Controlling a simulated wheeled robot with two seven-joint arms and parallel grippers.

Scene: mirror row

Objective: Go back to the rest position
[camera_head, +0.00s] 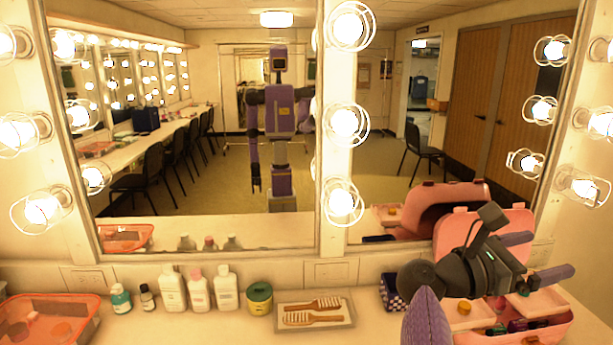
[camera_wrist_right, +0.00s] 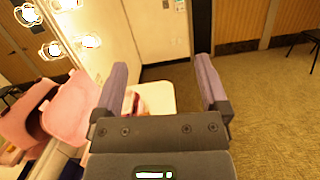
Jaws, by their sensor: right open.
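My right gripper (camera_head: 552,254) reaches in at the right of the head view, above the open pink case (camera_head: 560,325) on the counter. Its two purple fingers are apart with nothing between them. In the right wrist view the fingers of the right gripper (camera_wrist_right: 161,72) also stand apart and empty, with the pink case (camera_wrist_right: 70,112) to their left. My left gripper does not show directly. The mirror (camera_head: 225,120) shows my reflection, with an arm hanging down on its left side; its jaws are too small to judge.
The counter (camera_head: 375,330) holds a pink basket (camera_head: 85,310), several bottles (camera_head: 198,290), a green-yellow jar (camera_head: 259,298), a tray (camera_head: 345,322) with two brushes (camera_head: 315,312) and a dark patterned box (camera_head: 392,291). Lit bulbs line the mirror. Open floor (camera_wrist_right: 265,110) shows right of the gripper.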

